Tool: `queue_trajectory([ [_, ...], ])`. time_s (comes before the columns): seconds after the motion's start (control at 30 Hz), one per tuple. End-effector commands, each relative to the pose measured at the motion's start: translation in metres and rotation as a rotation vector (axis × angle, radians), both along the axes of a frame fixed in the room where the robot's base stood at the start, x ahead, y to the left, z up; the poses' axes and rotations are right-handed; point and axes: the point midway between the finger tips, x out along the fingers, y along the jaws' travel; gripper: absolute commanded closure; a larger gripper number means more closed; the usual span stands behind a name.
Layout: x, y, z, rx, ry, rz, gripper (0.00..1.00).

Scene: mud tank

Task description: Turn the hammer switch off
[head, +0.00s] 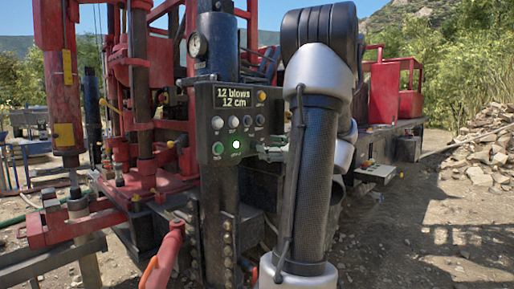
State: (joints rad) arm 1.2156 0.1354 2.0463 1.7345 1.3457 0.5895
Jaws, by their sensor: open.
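A dark control panel (208,112) is fixed to the black column of the red drilling rig in the head view. Its display (234,96) reads "12 blows 12 cm". Below are several small round knobs or switches; their labels are too small to read, so I cannot tell which is the hammer switch. One light at the bottom middle (236,144) glows bright green-white, and a green button (218,148) sits left of it. My gripper (271,149) is partly visible just right of the panel's lower edge, largely hidden by my arm. It is open; I cannot tell whether it touches the panel.
The red rig frame (129,50) and its column fill the left and middle. A pressure gauge (198,45) is above the panel. A red handle or hose (166,255) rises in the foreground. A stone pile (486,150) lies right, with bare ground (430,235) open before it.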

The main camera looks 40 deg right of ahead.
Motion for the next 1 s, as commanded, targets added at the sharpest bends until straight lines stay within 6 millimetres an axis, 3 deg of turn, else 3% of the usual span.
queue_trajectory([
  [0.1,0.021,0.003,-0.001,0.0,0.001,0.004,0.43],
  [0.3,0.043,0.004,0.0,-0.001,0.001,0.003,0.43],
  [0.6,0.047,0.004,-0.001,-0.002,0.002,0.0,0.43],
  [0.63,0.047,0.004,-0.001,-0.002,0.002,0.0,0.45],
  [0.87,0.047,0.004,-0.001,-0.002,0.002,0.0,0.86],
  [1.0,0.047,0.004,-0.001,-0.003,0.002,0.0,0.86],
])
